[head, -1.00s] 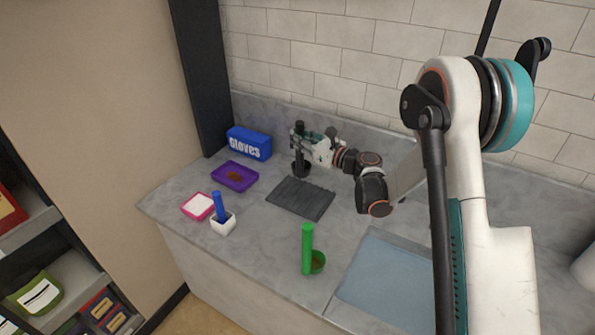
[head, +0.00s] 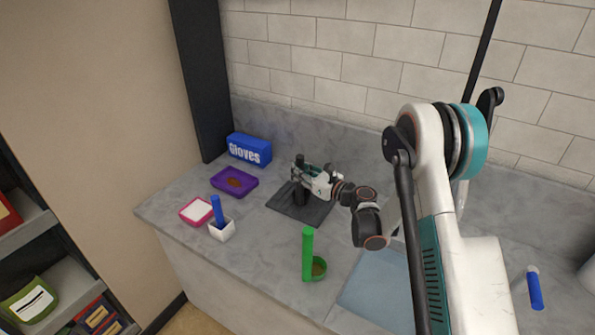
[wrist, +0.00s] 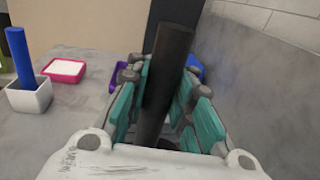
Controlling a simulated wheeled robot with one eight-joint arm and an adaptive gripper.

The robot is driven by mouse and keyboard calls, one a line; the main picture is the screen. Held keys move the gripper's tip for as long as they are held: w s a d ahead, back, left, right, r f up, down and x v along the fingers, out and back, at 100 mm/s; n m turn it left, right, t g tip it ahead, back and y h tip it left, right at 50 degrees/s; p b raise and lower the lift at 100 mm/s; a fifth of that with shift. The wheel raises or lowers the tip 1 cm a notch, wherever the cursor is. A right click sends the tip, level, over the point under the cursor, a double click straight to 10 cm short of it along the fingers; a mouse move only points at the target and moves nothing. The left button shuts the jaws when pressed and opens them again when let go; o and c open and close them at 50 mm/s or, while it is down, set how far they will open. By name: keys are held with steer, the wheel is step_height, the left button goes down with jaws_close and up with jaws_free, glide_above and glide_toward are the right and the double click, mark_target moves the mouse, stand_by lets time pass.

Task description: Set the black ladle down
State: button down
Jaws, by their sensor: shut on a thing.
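The black ladle (head: 299,195) is upright in my gripper (head: 306,174), and its lower end is at the dark ribbed mat (head: 318,213) on the counter. I cannot tell whether it touches the mat. In the wrist view its dark handle (wrist: 165,85) stands between the teal finger pads of my gripper (wrist: 165,100), slightly tilted. The fingers are shut on the handle. The ladle's bowl is mostly hidden.
On the grey counter (head: 270,255) are a purple tray (head: 221,187), a blue gloves box (head: 249,149), a pink tray (head: 185,215), a white cup (head: 222,231) with a blue handle, and a green ladle (head: 307,255). A pale blue panel (head: 372,285) lies at the front right.

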steer(key=shift+f, duration=0.2)
steer(key=c, duration=1.4)
jaws_free()
steer(key=shift+r, duration=0.1)
